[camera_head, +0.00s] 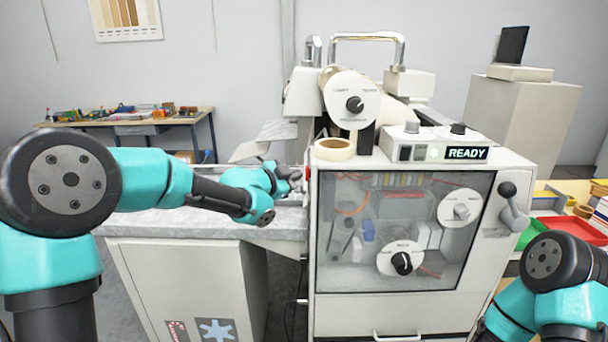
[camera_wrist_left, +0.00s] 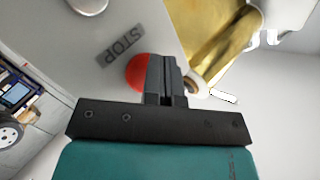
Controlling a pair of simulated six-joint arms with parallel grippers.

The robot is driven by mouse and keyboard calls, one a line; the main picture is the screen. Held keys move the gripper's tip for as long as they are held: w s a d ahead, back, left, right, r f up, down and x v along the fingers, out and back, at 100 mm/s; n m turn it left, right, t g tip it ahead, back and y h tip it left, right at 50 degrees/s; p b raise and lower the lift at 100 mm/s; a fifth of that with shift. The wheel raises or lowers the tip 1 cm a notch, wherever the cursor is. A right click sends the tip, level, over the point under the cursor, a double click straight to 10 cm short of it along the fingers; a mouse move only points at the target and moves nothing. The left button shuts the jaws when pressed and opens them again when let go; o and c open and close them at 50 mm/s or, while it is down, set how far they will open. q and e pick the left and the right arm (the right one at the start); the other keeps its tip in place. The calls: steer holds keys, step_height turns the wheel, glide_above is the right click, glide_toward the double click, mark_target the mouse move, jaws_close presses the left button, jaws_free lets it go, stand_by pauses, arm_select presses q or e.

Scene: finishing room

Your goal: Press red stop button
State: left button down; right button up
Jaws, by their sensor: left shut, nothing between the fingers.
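The red stop button (camera_wrist_left: 136,72) shows in the left wrist view, beside a grey STOP label (camera_wrist_left: 122,45) on a pale machine panel. My left gripper (camera_wrist_left: 164,62) is shut and empty, its fingertips over the right part of the button and hiding some of it. Whether the fingers touch the button cannot be told.
A display (camera_head: 466,153) on the machine reads READY. A tape roll (camera_head: 334,149) stands on the machine's top. A grey worktop (camera_head: 200,224) lies below my left arm. A red tray (camera_head: 570,234) is at the right. A workbench (camera_head: 125,129) stands at the back left.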

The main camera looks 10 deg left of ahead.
stand_by(0.5)
arm_select(q)
steer(key=shift+s+a, duration=0.15)
steer(key=shift+a, duration=0.55)
steer(key=shift+s+a, duration=0.2)
steer(key=shift+a, duration=1.05)
steer(key=shift+s+a, duration=0.2)
steer(key=shift+a, duration=1)
steer(key=s+f+n+g+y, duration=0.1)
steer(key=s+f+n+g, duration=0.15)
steer(key=f, duration=0.85)
steer(key=s+f+n+g+y, duration=0.15)
steer(key=s+f+n, duration=0.25)
steer(key=f, duration=0.7)
steer(key=s+f+n+g+y, duration=0.1)
steer(key=s+f+n, duration=0.2)
steer(key=f, duration=0.7)
steer(key=s+f+n+g+y, duration=0.1)
steer(key=s+f+n+g, duration=0.2)
steer(key=s+f, duration=0.6)
steer(key=s+f+n+g+y, duration=0.1)
steer(key=s+f+n+g, duration=0.2)
steer(key=s+f, duration=0.7)
steer(key=s+g, duration=0.1)
steer(key=s, duration=0.6)
steer(key=shift+f+n+g, duration=0.15)
steer(key=shift+n+g, duration=0.15)
steer(key=shift+n, duration=0.05)
